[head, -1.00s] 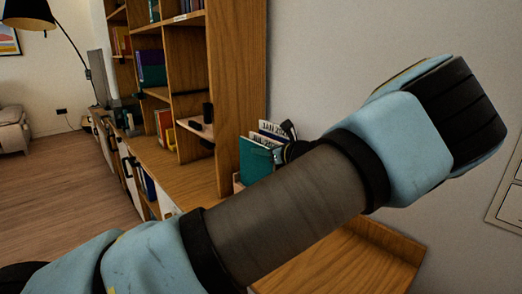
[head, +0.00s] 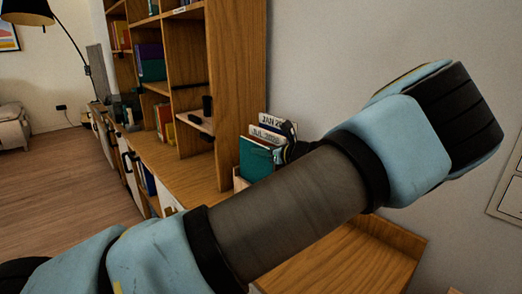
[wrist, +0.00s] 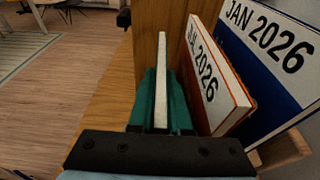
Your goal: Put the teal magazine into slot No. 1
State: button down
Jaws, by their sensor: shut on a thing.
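The teal magazine (head: 256,158) stands upright at the right end of the low wooden cabinet, in front of other dated magazines. In the wrist view the teal magazine (wrist: 160,95) shows its pale edge between teal sides. My gripper (wrist: 160,138) is shut on it, with a black bar across its near end. In the head view my gripper (head: 287,150) is partly hidden behind my forearm, just right of the magazine. I cannot make out a slot marked No. 1; a small label on the shelf above is unreadable.
An orange-edged magazine marked 2026 (wrist: 215,80) and a blue one marked JAN 2026 (wrist: 275,70) lean just right of the teal one. The bookshelf's wooden side panel (head: 240,80) rises to the left. Open floor (head: 70,190) lies farther left.

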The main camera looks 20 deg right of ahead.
jog(key=shift+f, duration=0.2)
jog(key=c, duration=0.8)
grip_release()
jog(key=shift+b+v, duration=1.5)
jog(key=shift+v, duration=3.9)
